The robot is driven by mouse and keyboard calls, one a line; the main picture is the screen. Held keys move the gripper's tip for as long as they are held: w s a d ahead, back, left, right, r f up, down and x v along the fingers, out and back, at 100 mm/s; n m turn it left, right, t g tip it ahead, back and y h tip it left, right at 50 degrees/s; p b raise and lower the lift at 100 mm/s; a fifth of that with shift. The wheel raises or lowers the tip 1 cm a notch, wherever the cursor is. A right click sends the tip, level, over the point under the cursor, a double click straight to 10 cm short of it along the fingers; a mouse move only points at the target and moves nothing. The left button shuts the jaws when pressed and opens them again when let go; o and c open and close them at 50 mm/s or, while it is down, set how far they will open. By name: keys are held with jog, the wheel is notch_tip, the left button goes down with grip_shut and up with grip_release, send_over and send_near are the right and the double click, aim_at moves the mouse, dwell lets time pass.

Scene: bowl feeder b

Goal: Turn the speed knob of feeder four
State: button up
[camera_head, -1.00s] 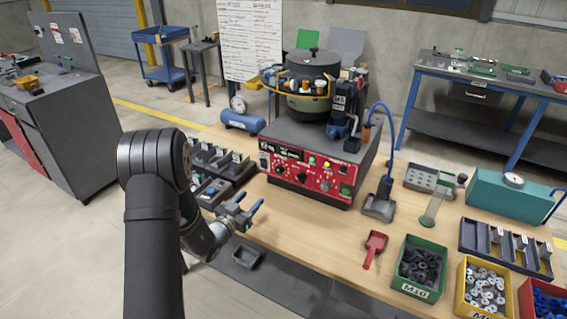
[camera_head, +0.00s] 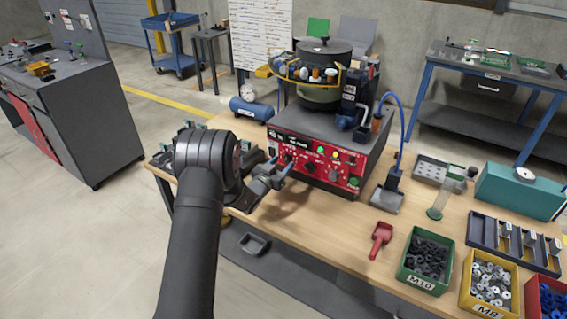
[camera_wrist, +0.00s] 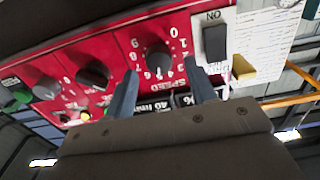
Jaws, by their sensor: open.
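The bowl feeder (camera_head: 324,80) stands on a grey base with a red control panel (camera_head: 316,178) on the table. In the wrist view the panel (camera_wrist: 115,35) appears upside down with several black knobs. One black knob (camera_wrist: 158,60) with a numbered dial shows between the two fingers of my gripper (camera_wrist: 161,68). In the head view my gripper (camera_head: 281,166) is open at the panel's left end. I cannot tell whether the fingers touch the knob. A feeder number is not readable.
Beside that knob are a black rocker switch (camera_wrist: 215,42) marked ON, a middle knob (camera_wrist: 92,75) and another knob (camera_wrist: 46,88). A red scoop (camera_head: 381,238) and a green bin (camera_head: 426,258) lie to the right. The table front between panel and scoop is clear.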

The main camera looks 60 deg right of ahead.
jog(key=shift+d, duration=0.85)
jog(key=c, duration=1)
jog(key=shift+m, duration=0.3)
jog(key=shift+s+m, duration=0.1)
jog(key=shift+m, duration=2.5)
